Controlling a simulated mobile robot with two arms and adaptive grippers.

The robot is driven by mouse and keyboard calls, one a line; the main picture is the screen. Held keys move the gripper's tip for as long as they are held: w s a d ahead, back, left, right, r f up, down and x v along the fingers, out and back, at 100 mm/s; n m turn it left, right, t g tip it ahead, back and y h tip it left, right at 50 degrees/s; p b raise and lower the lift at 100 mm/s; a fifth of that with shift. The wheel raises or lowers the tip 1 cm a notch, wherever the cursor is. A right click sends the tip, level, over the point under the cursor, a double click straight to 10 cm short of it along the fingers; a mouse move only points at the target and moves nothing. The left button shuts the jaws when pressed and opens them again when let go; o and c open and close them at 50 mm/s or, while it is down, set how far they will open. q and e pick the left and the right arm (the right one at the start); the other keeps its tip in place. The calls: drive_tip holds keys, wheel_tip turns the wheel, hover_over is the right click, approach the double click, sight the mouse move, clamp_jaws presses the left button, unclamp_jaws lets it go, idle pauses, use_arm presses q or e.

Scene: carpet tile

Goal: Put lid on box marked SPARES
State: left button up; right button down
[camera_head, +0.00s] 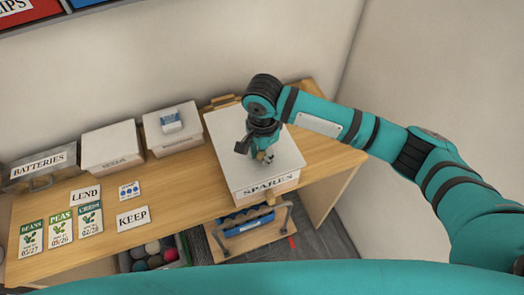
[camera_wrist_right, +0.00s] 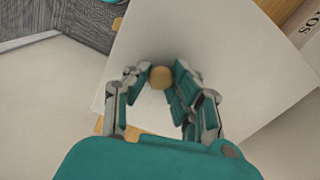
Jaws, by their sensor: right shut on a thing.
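The box marked SPARES (camera_head: 268,187) stands on the wooden desk near its right end, its label facing front. A white lid (camera_head: 232,165) covers the top of this box. In the head view its edges look roughly in line with the box walls; I cannot tell whether it rests fully on the rim. My right gripper (camera_head: 265,156) is above the lid, pointing down. In the right wrist view the lid (camera_wrist_right: 245,75) fills the middle, and my right gripper (camera_wrist_right: 160,80) is shut on its round wooden knob (camera_wrist_right: 161,77). My left gripper is not in view.
Two white lidded boxes (camera_head: 112,147) (camera_head: 174,128) and a BATTERIES box (camera_head: 38,168) line the back of the desk (camera_head: 185,190). LEND (camera_head: 85,195) and KEEP (camera_head: 132,217) cards and seed packets (camera_head: 60,226) lie in front. A bin of balls (camera_head: 152,255) and a blue-filled tray (camera_head: 245,222) are lower down.

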drive_tip(key=shift+f+p, duration=0.2)
drive_tip(key=shift+p, duration=0.15)
idle(0.3)
drive_tip(key=shift+f, duration=0.35)
idle(0.6)
drive_tip(key=c, duration=1.1)
unclamp_jaws()
